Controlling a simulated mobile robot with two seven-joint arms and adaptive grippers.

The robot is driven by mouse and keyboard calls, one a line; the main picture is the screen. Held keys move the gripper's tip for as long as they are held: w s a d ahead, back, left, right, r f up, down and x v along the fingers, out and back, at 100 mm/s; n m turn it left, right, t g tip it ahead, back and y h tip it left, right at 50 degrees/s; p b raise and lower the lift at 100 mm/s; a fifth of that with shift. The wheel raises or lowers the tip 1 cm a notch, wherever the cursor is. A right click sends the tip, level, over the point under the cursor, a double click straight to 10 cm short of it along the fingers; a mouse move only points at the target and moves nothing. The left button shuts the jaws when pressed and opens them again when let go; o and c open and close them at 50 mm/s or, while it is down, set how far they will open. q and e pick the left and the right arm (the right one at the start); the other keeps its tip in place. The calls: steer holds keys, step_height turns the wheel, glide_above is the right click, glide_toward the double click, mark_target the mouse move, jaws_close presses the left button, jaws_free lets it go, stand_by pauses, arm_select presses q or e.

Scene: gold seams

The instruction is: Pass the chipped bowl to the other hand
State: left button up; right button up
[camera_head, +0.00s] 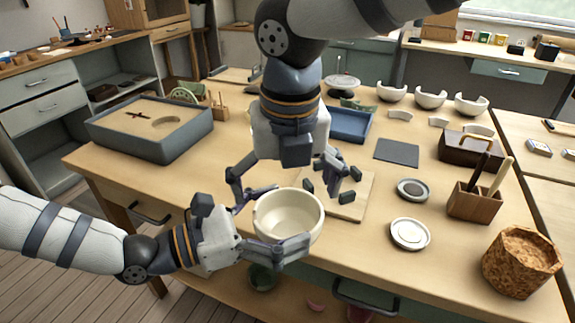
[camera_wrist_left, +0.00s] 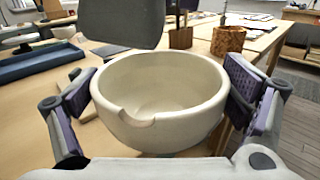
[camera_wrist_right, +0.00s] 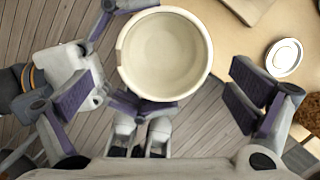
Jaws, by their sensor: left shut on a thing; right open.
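The chipped bowl (camera_head: 289,218) is cream-coloured and upright, held at the front edge of the workbench. In the left wrist view the bowl (camera_wrist_left: 160,100) shows a notch in its near rim. My left gripper (camera_head: 262,222) is shut on the bowl, with a finger on each side of it; its pads also show in the left wrist view (camera_wrist_left: 160,108). My right gripper (camera_head: 290,190) is open and points down just above and behind the bowl. In the right wrist view the bowl (camera_wrist_right: 165,55) lies beyond the open fingers (camera_wrist_right: 170,100), which do not appear to touch it.
A wooden board (camera_head: 345,204) lies just behind the bowl. A white dish (camera_head: 410,234), a dark round dish (camera_head: 412,190), a wooden tool holder (camera_head: 474,203) and a cork-like pot (camera_head: 522,262) stand to the right. A sand tray (camera_head: 150,130) and blue tray (camera_head: 350,124) stand further back.

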mark_target(284, 230)
steer(key=f, duration=0.4)
steer(key=w+f, duration=0.1)
steer(key=f, duration=0.2)
steer(key=shift+a, duration=0.1)
arm_select(q)
steer(key=shift+r, duration=0.1)
arm_select(e)
steer(key=c, duration=0.8)
arm_select(q)
steer(key=o, duration=0.8)
steer(key=shift+c, duration=0.2)
arm_select(e)
steer(key=shift+r, duration=0.1)
